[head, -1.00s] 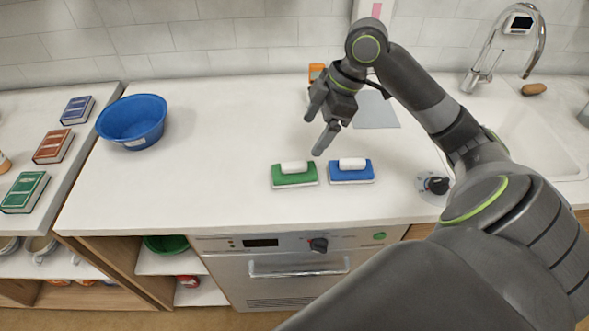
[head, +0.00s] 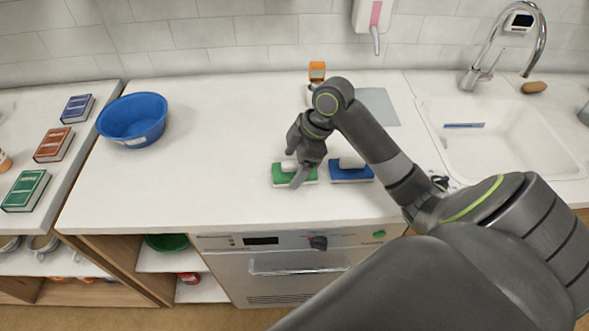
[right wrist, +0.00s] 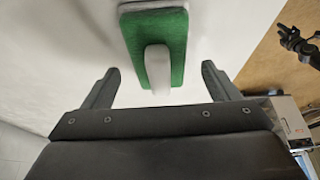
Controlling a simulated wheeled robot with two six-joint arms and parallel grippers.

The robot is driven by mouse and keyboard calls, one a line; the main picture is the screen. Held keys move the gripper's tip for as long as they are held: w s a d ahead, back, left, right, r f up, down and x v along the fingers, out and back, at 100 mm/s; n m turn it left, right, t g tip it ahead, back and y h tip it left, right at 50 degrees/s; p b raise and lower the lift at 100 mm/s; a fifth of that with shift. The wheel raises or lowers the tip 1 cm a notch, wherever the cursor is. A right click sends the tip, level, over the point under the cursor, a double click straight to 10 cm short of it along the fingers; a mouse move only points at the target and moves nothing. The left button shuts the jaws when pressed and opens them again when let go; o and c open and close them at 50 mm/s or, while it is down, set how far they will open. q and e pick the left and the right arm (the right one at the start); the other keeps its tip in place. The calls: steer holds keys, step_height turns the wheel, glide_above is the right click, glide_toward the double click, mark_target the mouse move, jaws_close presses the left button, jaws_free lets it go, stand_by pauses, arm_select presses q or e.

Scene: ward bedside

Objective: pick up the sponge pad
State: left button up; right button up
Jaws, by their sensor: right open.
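A green pad with a white grip (head: 280,181) lies on the white counter, and it also shows in the right wrist view (right wrist: 176,45). A blue pad with a white grip (head: 352,176) lies just to its right. My right gripper (head: 297,170) is over the green pad and partly hides it. In the right wrist view its jaws (right wrist: 160,85) are open and empty, one finger on each side of the white grip's near end. Contact cannot be told. A small dark gripper shape (right wrist: 290,38) at the upper right of that view looks like my left one; its jaws are unclear.
A blue bowl (head: 133,118) and several books (head: 54,145) are on the left. A grey sheet (head: 378,106) and an orange-topped item (head: 317,72) are behind my arm. A sink (head: 500,150) is at the right. The counter between bowl and pads is clear.

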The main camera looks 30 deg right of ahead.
mark_target(291, 163)
steer(key=shift+x, duration=1.05)
steer(key=c, duration=1.1)
step_height(291, 163, up, 10)
steer(key=shift+r, duration=0.1)
